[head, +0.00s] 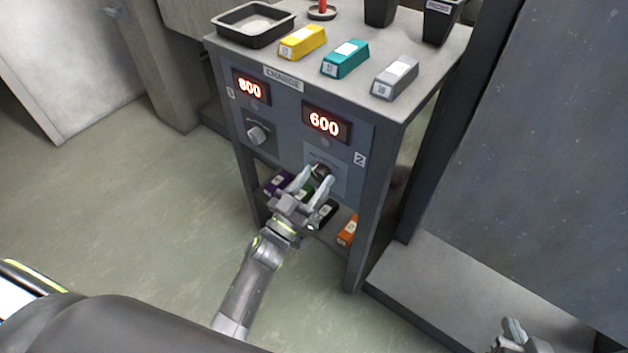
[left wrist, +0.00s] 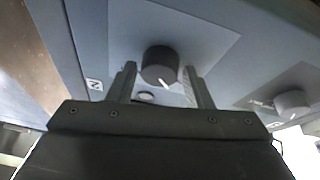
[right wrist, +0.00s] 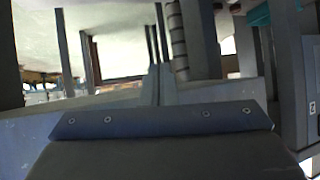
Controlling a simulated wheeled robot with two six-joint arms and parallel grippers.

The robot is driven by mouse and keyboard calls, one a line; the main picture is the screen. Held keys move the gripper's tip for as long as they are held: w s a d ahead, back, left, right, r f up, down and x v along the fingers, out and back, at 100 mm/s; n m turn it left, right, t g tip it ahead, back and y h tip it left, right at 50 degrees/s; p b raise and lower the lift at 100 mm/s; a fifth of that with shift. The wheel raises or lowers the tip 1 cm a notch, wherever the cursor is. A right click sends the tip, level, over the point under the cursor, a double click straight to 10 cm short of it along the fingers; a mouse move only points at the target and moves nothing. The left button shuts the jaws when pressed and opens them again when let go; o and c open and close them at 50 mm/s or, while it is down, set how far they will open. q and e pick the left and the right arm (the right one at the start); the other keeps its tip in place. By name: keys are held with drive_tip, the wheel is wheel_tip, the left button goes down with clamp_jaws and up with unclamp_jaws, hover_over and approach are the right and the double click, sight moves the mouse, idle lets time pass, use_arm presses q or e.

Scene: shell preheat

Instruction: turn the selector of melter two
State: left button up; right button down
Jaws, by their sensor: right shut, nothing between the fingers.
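The selector of melter two is a dark round knob (head: 321,171) on the grey panel, below the red 600 display (head: 326,124) and near the label 2 (head: 360,159). In the left wrist view the knob (left wrist: 160,64) has a white pointer mark. My left gripper (head: 312,180) is open, with one finger on each side of the knob and small gaps visible in the left wrist view (left wrist: 160,75). My right gripper (head: 514,332) is shut and empty at the lower right of the head view, far from the panel.
Melter one's selector (head: 258,133) sits under the 800 display (head: 251,88). Yellow (head: 302,42), teal (head: 345,58) and grey (head: 395,77) blocks and a black tray (head: 253,22) stand on top. Several blocks lie on the lower shelf. Open floor is at left.

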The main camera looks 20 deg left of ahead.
use_arm(q)
drive_tip(key=c, duration=0.6)
drive_tip(key=m+h+p, duration=0.2)
drive_tip(key=m, duration=0.2)
drive_tip(key=shift+a+r+g, duration=0.1)
drive_tip(key=shift+r+g, duration=0.05)
drive_tip(key=shift+g, duration=0.25)
drive_tip(key=shift+c, duration=0.2)
drive_tip(key=shift+m+h, duration=0.3)
drive_tip(key=shift+m, duration=0.1)
drive_tip(key=m+g+h+p, duration=0.1)
drive_tip(key=m+p, duration=0.1)
drive_tip(key=m, duration=0.1)
drive_tip(key=shift+r, duration=0.1)
drive_tip(key=shift+a+m+g+h+p, duration=0.1)
drive_tip(key=shift+m+g+h+p, duration=0.35)
drive_tip(key=shift+m, duration=0.75)
drive_tip(key=shift+m+g+h+p, duration=0.25)
drive_tip(key=shift+m+g+p, duration=0.25)
drive_tip(key=shift+m, duration=0.7)
use_arm(e)
drive_tip(key=s+a+f+g, duration=0.1)
drive_tip(key=s+f+g, duration=0.7)
drive_tip(key=s+f, duration=0.3)
drive_tip(key=shift+g+y, duration=0.4)
drive_tip(key=shift+s, duration=0.1)
use_arm(q)
drive_tip(key=o, duration=1)
